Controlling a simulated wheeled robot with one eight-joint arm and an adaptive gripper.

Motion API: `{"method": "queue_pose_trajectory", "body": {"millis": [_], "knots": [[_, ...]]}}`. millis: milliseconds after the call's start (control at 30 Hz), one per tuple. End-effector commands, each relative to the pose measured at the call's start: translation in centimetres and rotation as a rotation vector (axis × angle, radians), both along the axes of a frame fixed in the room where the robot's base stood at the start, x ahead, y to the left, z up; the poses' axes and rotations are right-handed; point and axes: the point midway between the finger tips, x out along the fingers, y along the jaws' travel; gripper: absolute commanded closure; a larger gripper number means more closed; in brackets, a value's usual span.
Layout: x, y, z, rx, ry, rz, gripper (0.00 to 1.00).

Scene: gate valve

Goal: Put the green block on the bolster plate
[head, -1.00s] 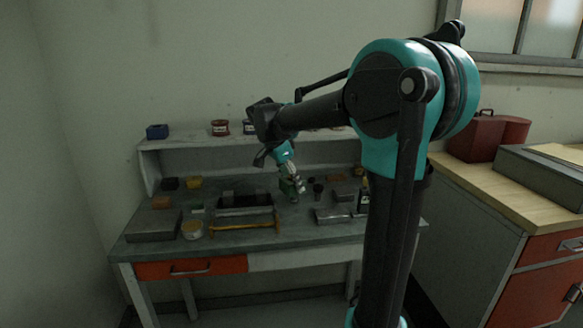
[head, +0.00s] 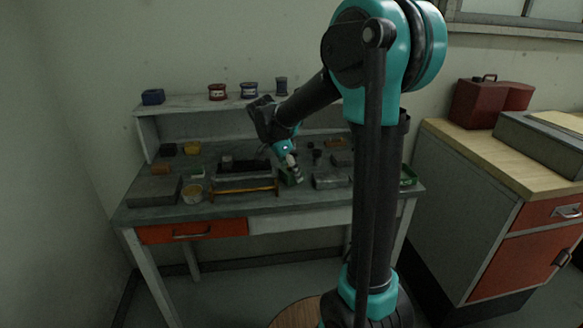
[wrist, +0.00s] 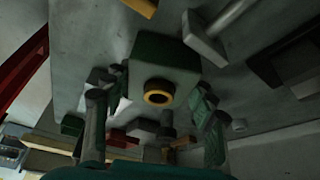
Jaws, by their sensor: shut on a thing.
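The green block (wrist: 165,55) is between the two fingers of my gripper (wrist: 160,86) in the wrist view. Whether the block touches the bench I cannot tell. A flat grey plate (head: 153,190) lies at the bench's left front; I cannot tell for sure whether it is the bolster plate.
The yellow bar (head: 235,191) lies before the dark tray (head: 240,181). A grey block (head: 328,181) is just right of my gripper. A green-edged thing (head: 408,176) sits at the bench's right end. Tins line the back shelf (head: 200,105).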

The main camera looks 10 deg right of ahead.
Motion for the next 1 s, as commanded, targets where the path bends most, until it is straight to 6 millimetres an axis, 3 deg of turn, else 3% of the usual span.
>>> {"method": "queue_pose_trajectory", "body": {"millis": [267, 300, 433, 767, 1000], "knots": [[0.0, 0.0, -0.2, -0.001, 0.0, 0.0, 1.0], [0.0, 0.0, -0.2, 0.0, 0.0, 0.0, 0.4], [0.0, 0.0, -0.2, 0.0, 0.0, 0.0, 0.24], [0.0, 0.0, -0.1, 0.0, 0.0, 0.0, 0.23], [-0.4, 1.0, 2.5, 0.0, -0.001, 0.001, 0.23]]}}
